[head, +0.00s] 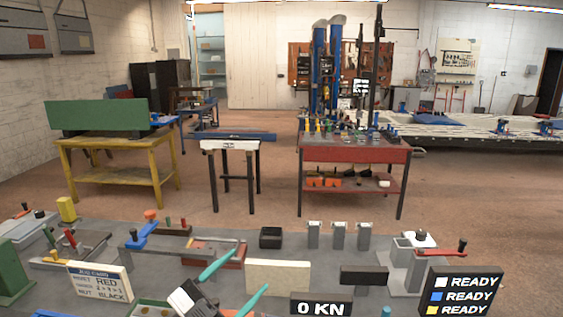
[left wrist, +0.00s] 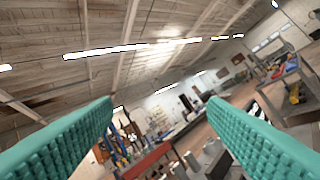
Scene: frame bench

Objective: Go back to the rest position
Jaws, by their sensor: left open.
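My left gripper (head: 233,281) is low in the head view, above the near grey bench. Its two teal fingers are spread apart with nothing between them. In the left wrist view the open fingers (left wrist: 160,125) point out over the workshop, with the ceiling and its lamps filling much of the picture. My right gripper does not show in either view.
The near bench (head: 130,215) carries a "0 KN" display (head: 321,304), a READY panel (head: 460,292), a job card (head: 98,281), a pale block (head: 278,276) and a black open box (head: 271,237). Beyond stand a yellow table (head: 122,176) and a red cart (head: 352,153). Open floor lies between.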

